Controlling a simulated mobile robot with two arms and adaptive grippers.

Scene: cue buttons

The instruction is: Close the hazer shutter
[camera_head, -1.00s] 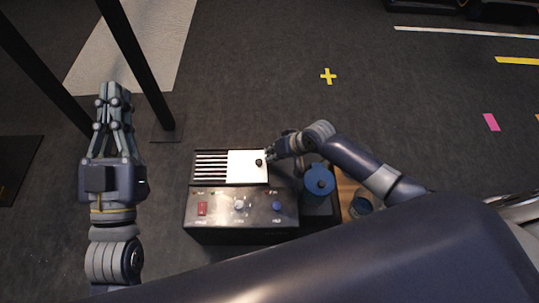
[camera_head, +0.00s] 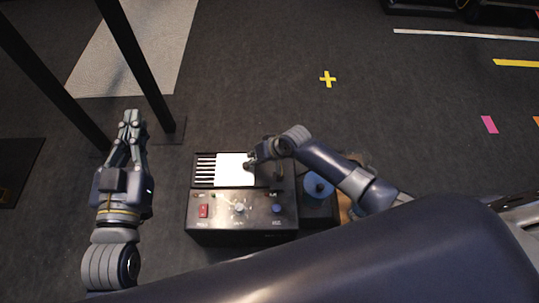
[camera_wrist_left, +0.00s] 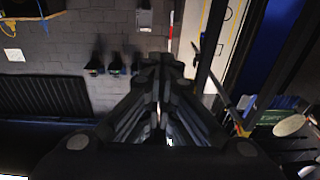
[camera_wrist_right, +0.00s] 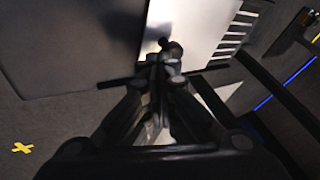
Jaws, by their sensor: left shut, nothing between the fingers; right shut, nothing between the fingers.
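The hazer (camera_head: 235,235) is a dark box with slots (camera_head: 205,169) in its top. Its white shutter plate (camera_head: 229,170) covers the right part of the slots; their left ends show. A small dark knob stands on the plate; it shows in the right wrist view (camera_wrist_right: 164,43). My right gripper (camera_head: 254,159) is shut and empty at the knob's right side; I cannot tell if they touch. In the right wrist view its fingertips (camera_wrist_right: 165,60) are close by the knob. My left gripper (camera_head: 131,118) is shut and empty, left of the hazer.
The hazer's front panel has a red switch (camera_head: 204,211), a pale dial (camera_head: 239,208) and a blue knob (camera_head: 277,209). A blue-topped container (camera_head: 318,187) stands at its right, under my right arm. Dark posts (camera_head: 137,65) rise behind my left gripper.

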